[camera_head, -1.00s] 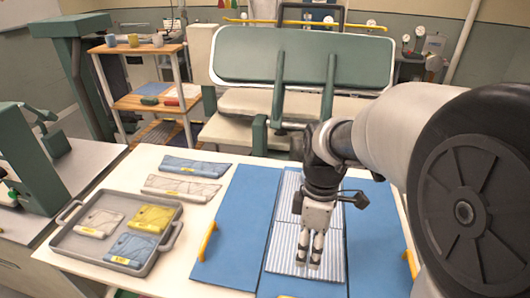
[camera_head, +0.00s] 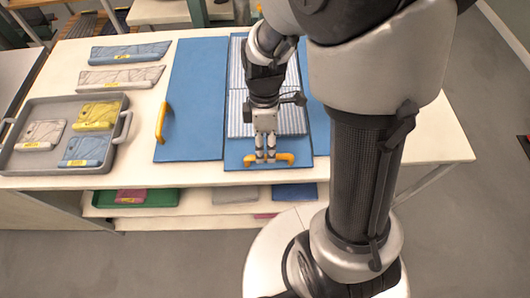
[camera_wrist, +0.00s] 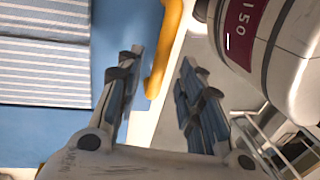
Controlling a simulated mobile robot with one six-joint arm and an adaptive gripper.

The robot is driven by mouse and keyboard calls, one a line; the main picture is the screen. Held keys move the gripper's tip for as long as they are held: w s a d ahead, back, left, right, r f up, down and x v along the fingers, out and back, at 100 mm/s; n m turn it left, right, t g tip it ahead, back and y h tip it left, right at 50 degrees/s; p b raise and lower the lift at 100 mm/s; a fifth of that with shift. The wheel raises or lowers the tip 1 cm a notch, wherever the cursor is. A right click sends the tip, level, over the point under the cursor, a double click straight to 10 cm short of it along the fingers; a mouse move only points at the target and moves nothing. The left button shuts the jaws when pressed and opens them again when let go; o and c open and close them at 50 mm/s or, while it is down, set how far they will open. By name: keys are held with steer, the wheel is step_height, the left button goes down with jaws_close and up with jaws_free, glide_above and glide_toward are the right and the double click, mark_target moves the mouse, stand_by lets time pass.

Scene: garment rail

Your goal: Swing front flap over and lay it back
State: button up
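A blue folding board lies flat on the table. Its front flap (camera_head: 237,154) shows a blue strip at the table's near edge and carries a yellow handle (camera_head: 285,159). A white-and-blue striped garment (camera_head: 237,110) lies flat on the middle panel and stops short of that strip. My gripper (camera_head: 265,160) points down over the handle, and its fingers hide the handle's middle. In the wrist view the fingers (camera_wrist: 162,60) are apart, with the yellow handle (camera_wrist: 172,42) in line with the gap between their tips. I cannot tell whether they touch it.
The left panel (camera_head: 197,90) has its own yellow handle (camera_head: 161,120). The right panel is mostly hidden by my arm. A grey tray (camera_head: 52,165) with several folded garments stands at the left. Two folded garments (camera_head: 130,52) (camera_head: 120,78) lie behind it. A shelf (camera_head: 195,208) sits below.

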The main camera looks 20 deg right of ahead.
steer(key=shift+s+f, duration=0.2)
steer(key=shift+f, duration=0.85)
steer(key=shift+c, duration=0.6)
jaws_close()
